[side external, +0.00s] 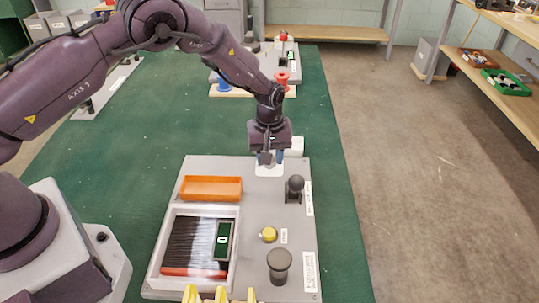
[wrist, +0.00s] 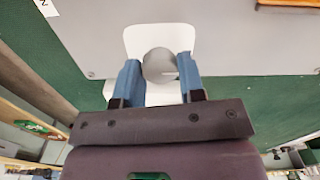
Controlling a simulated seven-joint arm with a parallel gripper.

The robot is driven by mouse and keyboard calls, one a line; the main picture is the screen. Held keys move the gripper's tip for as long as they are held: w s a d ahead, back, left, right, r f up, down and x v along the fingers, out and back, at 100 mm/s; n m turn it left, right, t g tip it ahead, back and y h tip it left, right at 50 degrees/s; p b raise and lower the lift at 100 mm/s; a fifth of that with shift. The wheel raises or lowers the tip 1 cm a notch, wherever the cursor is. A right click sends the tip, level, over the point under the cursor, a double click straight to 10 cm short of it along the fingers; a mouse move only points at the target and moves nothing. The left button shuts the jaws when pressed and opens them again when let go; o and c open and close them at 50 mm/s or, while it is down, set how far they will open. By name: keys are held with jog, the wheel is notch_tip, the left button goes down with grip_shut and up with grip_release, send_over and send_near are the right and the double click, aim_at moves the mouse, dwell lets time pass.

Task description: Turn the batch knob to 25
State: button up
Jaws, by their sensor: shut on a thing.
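A round grey knob (wrist: 157,64) sits on a white plate (wrist: 134,38) at the panel's far edge in the wrist view. My gripper (wrist: 158,70) is shut on this knob, with one blue finger against each side. In the side external view my gripper (side external: 268,159) points down over the white plate (side external: 269,172), and the knob is hidden behind the fingers. The grey panel (side external: 258,205) carries a small display (side external: 222,240) that appears to read 0. I cannot read any scale around the knob.
A black ball-topped lever (side external: 295,186), a yellow button (side external: 269,234) and a dark round knob (side external: 279,262) stand on the panel's right side. An orange tray (side external: 211,188) lies left of my gripper. Red and blue spools stand farther back.

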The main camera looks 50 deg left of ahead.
jog(key=shift+n, duration=0.4)
jog(key=o, duration=0.9)
notch_tip(320, 180, up, 13)
jog(key=shift+r, duration=0.1)
dwell(0.4)
